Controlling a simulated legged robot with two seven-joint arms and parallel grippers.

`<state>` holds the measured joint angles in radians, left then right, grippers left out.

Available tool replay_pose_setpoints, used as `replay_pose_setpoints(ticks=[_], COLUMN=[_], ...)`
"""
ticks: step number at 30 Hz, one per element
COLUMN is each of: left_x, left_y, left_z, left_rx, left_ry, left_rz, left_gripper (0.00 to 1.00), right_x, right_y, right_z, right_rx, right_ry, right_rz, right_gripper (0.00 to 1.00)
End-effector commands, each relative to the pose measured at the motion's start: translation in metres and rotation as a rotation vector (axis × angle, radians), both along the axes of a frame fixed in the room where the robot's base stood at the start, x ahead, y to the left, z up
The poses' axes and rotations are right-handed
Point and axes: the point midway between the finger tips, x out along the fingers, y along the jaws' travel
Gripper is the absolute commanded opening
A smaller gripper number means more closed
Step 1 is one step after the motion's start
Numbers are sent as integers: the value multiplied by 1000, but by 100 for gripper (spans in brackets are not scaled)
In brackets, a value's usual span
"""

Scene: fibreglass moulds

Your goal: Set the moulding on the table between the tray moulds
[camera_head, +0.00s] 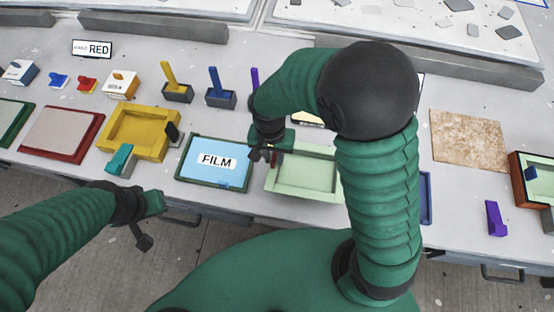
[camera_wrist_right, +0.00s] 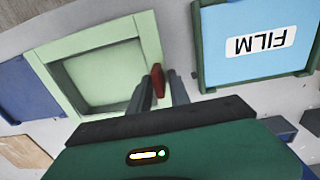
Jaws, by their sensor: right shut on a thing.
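My right gripper (camera_head: 264,154) is low over the table, between the blue FILM tray (camera_head: 213,161) and the pale green tray mould (camera_head: 303,172). In the right wrist view its fingers (camera_wrist_right: 159,90) are closed around a small red piece (camera_wrist_right: 157,80), beside the rim of the pale green tray (camera_wrist_right: 95,70). Most of the held piece is hidden, and I cannot tell whether it touches the table. The FILM tray also shows in the wrist view (camera_wrist_right: 255,45). My left gripper (camera_head: 150,222) is open and empty, in front of the table edge.
A yellow tray (camera_head: 140,132) with a teal block (camera_head: 121,160) lies left of the FILM tray. A red-framed tray (camera_head: 60,134) is farther left. Coloured tools in holders (camera_head: 220,97) stand behind. A brown mat (camera_head: 468,139) and a purple block (camera_head: 495,218) lie right.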

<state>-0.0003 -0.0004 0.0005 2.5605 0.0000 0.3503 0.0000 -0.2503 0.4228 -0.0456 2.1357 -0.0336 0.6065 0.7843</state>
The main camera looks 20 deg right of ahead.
Motion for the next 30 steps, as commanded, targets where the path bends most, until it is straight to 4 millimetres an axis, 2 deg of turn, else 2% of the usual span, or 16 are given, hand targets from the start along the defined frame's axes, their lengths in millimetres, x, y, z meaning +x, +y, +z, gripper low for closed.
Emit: replay_pose_setpoints(ticks=[4,14,15,19,30], left_x=[0,0,0,0,0], left_y=[0,0,0,0,0], left_z=[-3,-4,-4,-4,-4], left_rx=[0,0,0,0,0], left_ry=[0,0,0,0,0], left_rz=[0,1,1,1,1], left_gripper=[0,0,0,0,0], right_x=[-2,-1,-1,-1,-2], right_y=[2,0,0,-1,0], right_z=[-26,-32,-32,-31,-32], right_rx=[-2,1,1,1,0], right_ry=[4,0,0,0,2], right_rz=[1,1,1,1,0], right_gripper=[0,0,26,43,45])
